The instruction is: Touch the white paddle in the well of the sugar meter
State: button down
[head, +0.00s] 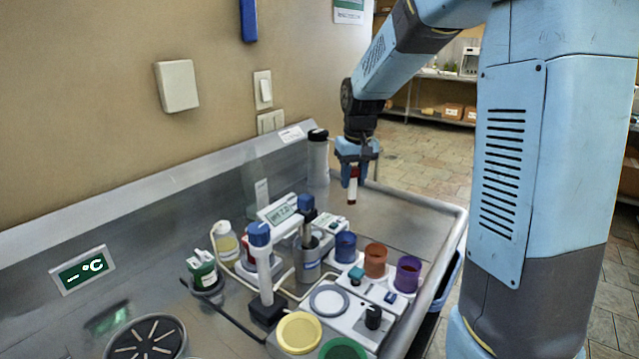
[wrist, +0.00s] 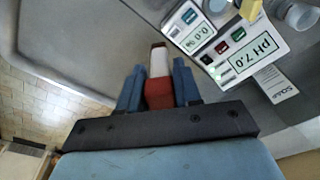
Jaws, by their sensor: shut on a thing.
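My gripper (head: 353,172) is shut on a slim upright piece with a red grip, a white middle and a dark red tip, which I take as the white paddle (head: 352,186). In the wrist view the paddle (wrist: 159,62) sticks out between the blue fingers (wrist: 158,88). Its tip points down in the head view, in the air above bare steel at the back right of the bench. A small white meter reading a percent value, seemingly the sugar meter (wrist: 188,30), lies apart from the paddle. A dark round spot at its end may be the well; I cannot tell.
A white pH meter (wrist: 250,60) reading 7.0 stands beside the percent meter. Blue (head: 346,246), orange (head: 376,260) and purple (head: 408,273) cups stand in front. A tall grey cylinder with a black cap (head: 318,160) stands left of my gripper. Bare steel lies to the right.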

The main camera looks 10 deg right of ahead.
jog(key=s+a+n, duration=0.2)
jog(key=s+a, duration=0.2)
jog(key=a, duration=0.6)
jog(key=shift+w+d+f, duration=0.1)
jog(key=shift+f, duration=1.15)
jog(key=shift+w+f, duration=0.1)
jog(key=shift+f, duration=1.15)
jog(key=shift+f, duration=0.5)
jog(key=shift+r, duration=0.1)
jog(key=shift+s+r, duration=0.1)
jog(key=shift+r, duration=2.85)
jog(key=shift+r, duration=0.1)
